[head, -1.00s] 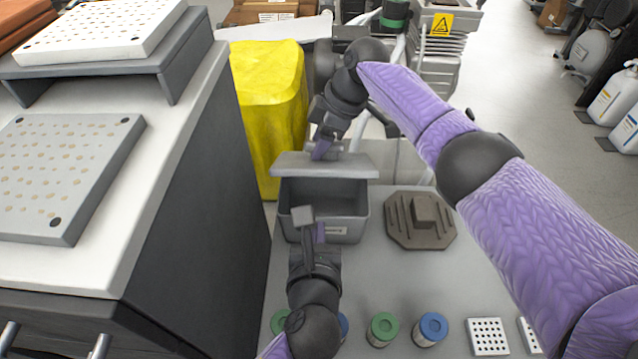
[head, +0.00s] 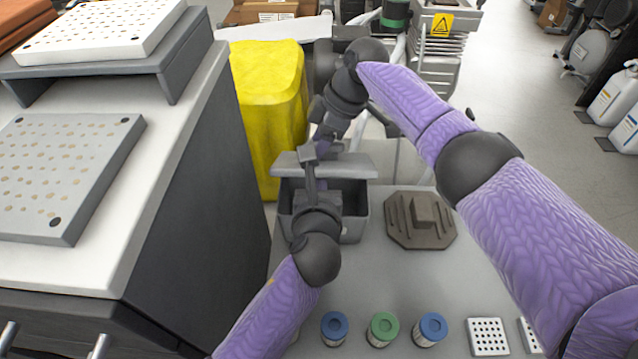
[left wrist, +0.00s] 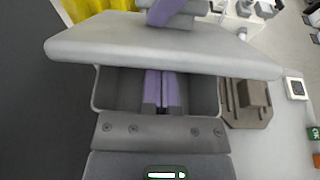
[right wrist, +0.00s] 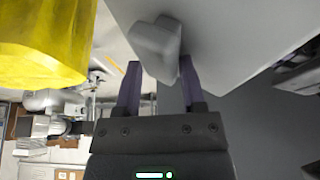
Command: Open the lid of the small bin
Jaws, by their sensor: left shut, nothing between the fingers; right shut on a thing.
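The small grey bin (head: 353,229) stands on the grey table with its light grey lid (head: 352,166) raised, leaving a dark gap at the near side. The lid (left wrist: 120,48) also spans the left wrist view above the bin's opening. My right gripper (head: 324,146) is behind the lid, shut on its handle (right wrist: 156,46), which sits between the fingers in the right wrist view. My left gripper (left wrist: 162,74) is shut and empty, its purple fingers at the opening, beneath the lid's near edge. In the head view its fingertips are largely hidden.
A brown octagonal block (head: 420,222) sits right of the bin. Blue and green cans (head: 382,329) and a white perforated block (head: 487,337) stand at the front. A tall yellow bin (head: 268,110) is behind, and a dark-sided cabinet (head: 195,180) is close on the left.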

